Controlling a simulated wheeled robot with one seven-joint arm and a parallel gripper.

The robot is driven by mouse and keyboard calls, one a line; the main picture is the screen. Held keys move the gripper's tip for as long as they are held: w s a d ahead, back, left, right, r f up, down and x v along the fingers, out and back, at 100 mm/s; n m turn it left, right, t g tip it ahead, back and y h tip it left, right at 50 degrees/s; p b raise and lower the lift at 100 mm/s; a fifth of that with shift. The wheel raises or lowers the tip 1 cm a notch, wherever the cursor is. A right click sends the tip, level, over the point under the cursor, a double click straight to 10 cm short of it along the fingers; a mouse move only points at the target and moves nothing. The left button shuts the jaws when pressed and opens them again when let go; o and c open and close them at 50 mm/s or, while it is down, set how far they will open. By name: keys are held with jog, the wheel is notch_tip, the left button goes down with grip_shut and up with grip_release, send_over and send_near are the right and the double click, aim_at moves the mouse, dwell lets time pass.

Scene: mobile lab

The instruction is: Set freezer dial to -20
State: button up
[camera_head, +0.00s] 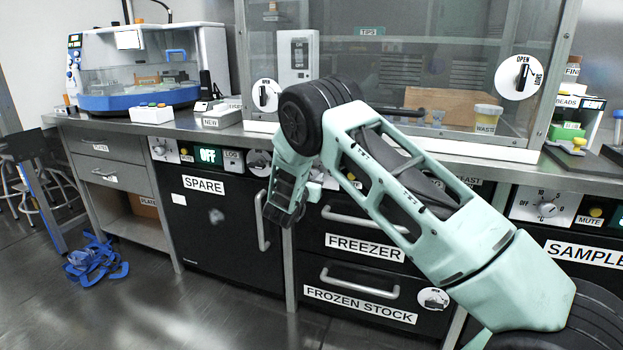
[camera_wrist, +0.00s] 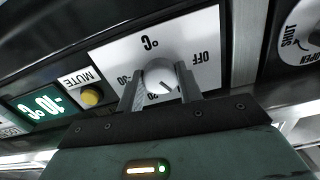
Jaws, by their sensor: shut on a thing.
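The freezer dial (camera_wrist: 160,77) is a round light-grey knob on a white panel (camera_wrist: 112,54) in the wrist view, which is turned nearly upside down. My gripper (camera_wrist: 160,80) has one finger on each side of the knob and is shut on it. A dark pointer line on the knob points to the lower right in this view. OFF is printed right of the knob and -30 left of it; other marks are partly hidden by the fingers. A green display (camera_wrist: 38,109) appears to read -10 °C. In the head view my arm covers most of this panel.
A yellow MUTE button (camera_wrist: 91,97) sits between panel and display. An OPEN/SHUT latch (camera_wrist: 303,32) is at the right of the wrist view. The FREEZER drawer (camera_head: 365,247) and FROZEN STOCK drawer (camera_head: 360,303) are below the panel. Blue straps (camera_head: 95,262) lie on the floor.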

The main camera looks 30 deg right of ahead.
jog(key=m+b, duration=0.4)
jog(key=m, duration=0.3)
jog(key=shift+f, duration=0.15)
jog(key=shift+m+b, duration=1.6)
jog(key=shift+m, duration=0.6)
jog(key=o, duration=1)
jog(key=shift+r, duration=0.2)
jog(key=p+v, duration=0.3)
jog(key=v, duration=1.4)
jog(key=shift+s+a+f, duration=0.1)
jog(key=shift+s+a, duration=0.05)
jog(key=shift+a, duration=0.05)
